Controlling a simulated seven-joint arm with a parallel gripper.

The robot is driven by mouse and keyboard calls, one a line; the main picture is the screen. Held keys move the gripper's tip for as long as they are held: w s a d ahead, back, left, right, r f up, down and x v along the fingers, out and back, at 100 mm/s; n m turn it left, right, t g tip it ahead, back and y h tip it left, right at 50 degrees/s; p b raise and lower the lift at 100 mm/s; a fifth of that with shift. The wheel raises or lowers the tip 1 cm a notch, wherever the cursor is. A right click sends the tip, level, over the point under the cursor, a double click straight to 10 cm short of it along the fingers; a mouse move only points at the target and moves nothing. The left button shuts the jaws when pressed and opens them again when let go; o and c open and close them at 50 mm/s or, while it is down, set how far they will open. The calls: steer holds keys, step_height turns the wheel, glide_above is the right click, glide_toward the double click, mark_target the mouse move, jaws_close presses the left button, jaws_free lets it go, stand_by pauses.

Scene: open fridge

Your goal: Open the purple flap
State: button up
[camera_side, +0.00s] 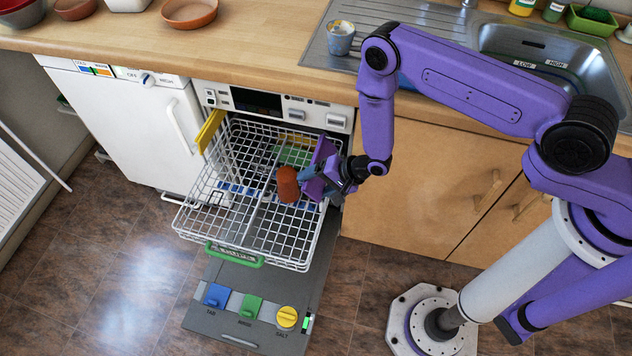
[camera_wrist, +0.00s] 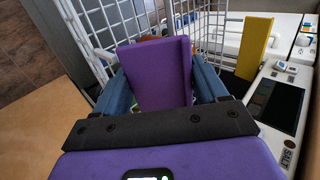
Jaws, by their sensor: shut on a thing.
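The purple flap (camera_side: 315,172) is at the right side of the white wire rack (camera_side: 208,200), which is pulled out of the open dishwasher. In the wrist view the flap (camera_wrist: 160,75) is a broad purple plate between my two blue fingers. My gripper (camera_side: 331,188) is shut on the flap, at the rack's right edge. In the side view the flap looks steep and tilted, partly covered by my gripper. Its hinge is hidden.
A yellow flap (camera_side: 211,130) is on the rack's left side. A brown-orange cup (camera_side: 288,185) is in the rack beside my gripper. The lowered dishwasher door (camera_side: 222,325) carries blue, green and yellow knobs. The counter (camera_side: 240,40) overhangs behind; a wooden cabinet (camera_side: 430,200) is at the right.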

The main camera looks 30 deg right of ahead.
steer(key=shift+s+d+t+y, duration=0.3)
steer(key=shift+s+t+y, duration=0.05)
steer(key=shift+t+y, duration=0.5)
steer(key=shift+s+d+t+y, duration=0.3)
steer(key=shift+s+t+y, duration=0.05)
steer(key=shift+t+y, duration=0.5)
steer(key=o, duration=1)
steer(key=shift+r, duration=0.1)
steer(key=v, duration=1.2)
steer(key=shift+f, duration=0.2)
